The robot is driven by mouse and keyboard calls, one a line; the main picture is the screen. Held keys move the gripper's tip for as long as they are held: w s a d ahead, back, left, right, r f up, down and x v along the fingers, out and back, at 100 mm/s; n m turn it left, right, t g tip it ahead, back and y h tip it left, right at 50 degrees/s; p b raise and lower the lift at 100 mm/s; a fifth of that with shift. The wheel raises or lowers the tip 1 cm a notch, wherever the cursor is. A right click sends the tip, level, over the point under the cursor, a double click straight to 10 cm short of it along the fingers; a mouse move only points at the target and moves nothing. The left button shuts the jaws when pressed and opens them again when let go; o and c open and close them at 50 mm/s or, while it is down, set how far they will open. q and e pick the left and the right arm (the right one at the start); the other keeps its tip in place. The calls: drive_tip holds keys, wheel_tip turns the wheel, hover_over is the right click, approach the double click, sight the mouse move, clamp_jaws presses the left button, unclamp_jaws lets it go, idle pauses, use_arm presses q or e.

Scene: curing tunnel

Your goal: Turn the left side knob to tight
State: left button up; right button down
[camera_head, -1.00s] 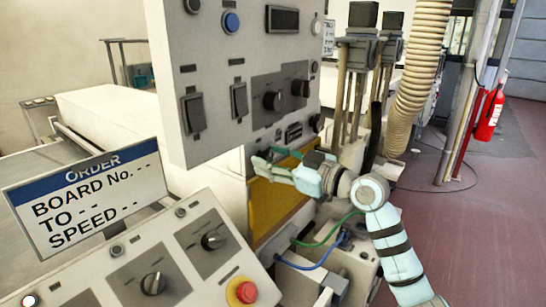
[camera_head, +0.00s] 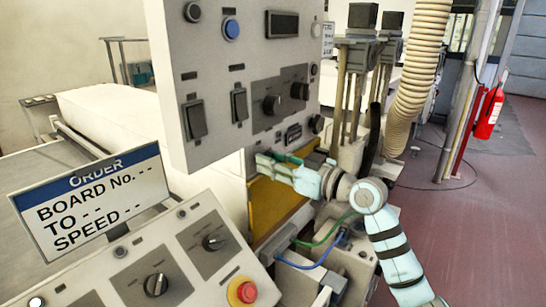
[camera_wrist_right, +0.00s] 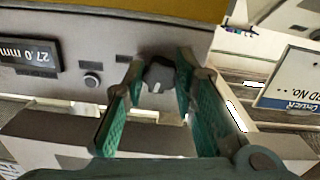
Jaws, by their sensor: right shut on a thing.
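A dark round knob with a pale mark (camera_wrist_right: 160,75) sits on a grey panel in the right wrist view. My right gripper (camera_wrist_right: 155,80) has its green-padded fingers on either side of this knob and is shut on it. In the head view my right gripper (camera_head: 268,163) reaches left below the hanging control panel, in front of a yellow panel. The held knob is hidden there, and I cannot read its setting. My left gripper is not in view.
The hanging control panel (camera_head: 205,55) is close above the gripper. A sloped console (camera_head: 180,250) with knobs and a red button (camera_head: 242,292) stands in front. An ORDER sign (camera_head: 90,200) is at left. Green and blue cables run below my arm.

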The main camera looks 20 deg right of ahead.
drive_tip(key=shift+r+m+p, duration=0.2)
drive_tip(key=shift+m+p, duration=5.45)
drive_tip(key=shift+m, duration=2.25)
drive_tip(key=c, duration=1.3)
unclamp_jaws()
drive_tip(key=shift+f, duration=0.15)
